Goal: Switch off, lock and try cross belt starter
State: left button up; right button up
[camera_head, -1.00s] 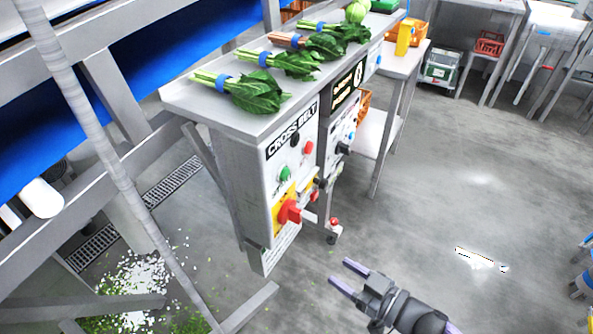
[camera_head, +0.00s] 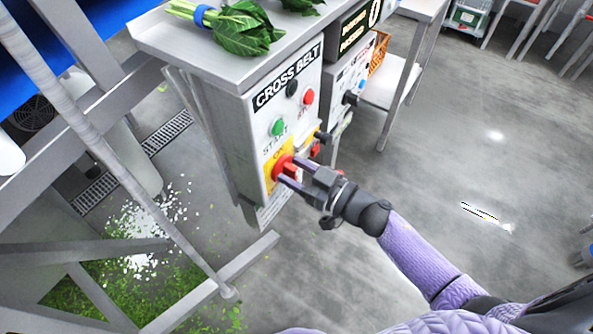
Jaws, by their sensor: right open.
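The cross belt starter (camera_head: 247,135) is a grey box under a steel shelf, labelled CROSS BELT. Its front has a green start button (camera_head: 277,127), a red stop button (camera_head: 309,96) and a black knob. Low on it is a red rotary switch handle (camera_head: 281,168) on a yellow plate (camera_head: 269,166). My right gripper (camera_head: 291,172) is open at the red handle, one finger above and one below it; I cannot tell whether they touch it. The handle is partly hidden by the fingers. My left gripper is not in view. No padlock can be made out clearly.
A second control box (camera_head: 338,90) stands just behind, with small items between the boxes. Bunched greens (camera_head: 236,27) lie on the shelf (camera_head: 165,38). Steel frame bars (camera_head: 115,150) stand at left, over scattered green and white scraps.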

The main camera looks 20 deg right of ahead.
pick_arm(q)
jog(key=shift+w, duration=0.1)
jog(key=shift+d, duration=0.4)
pick_arm(e)
grip_shut()
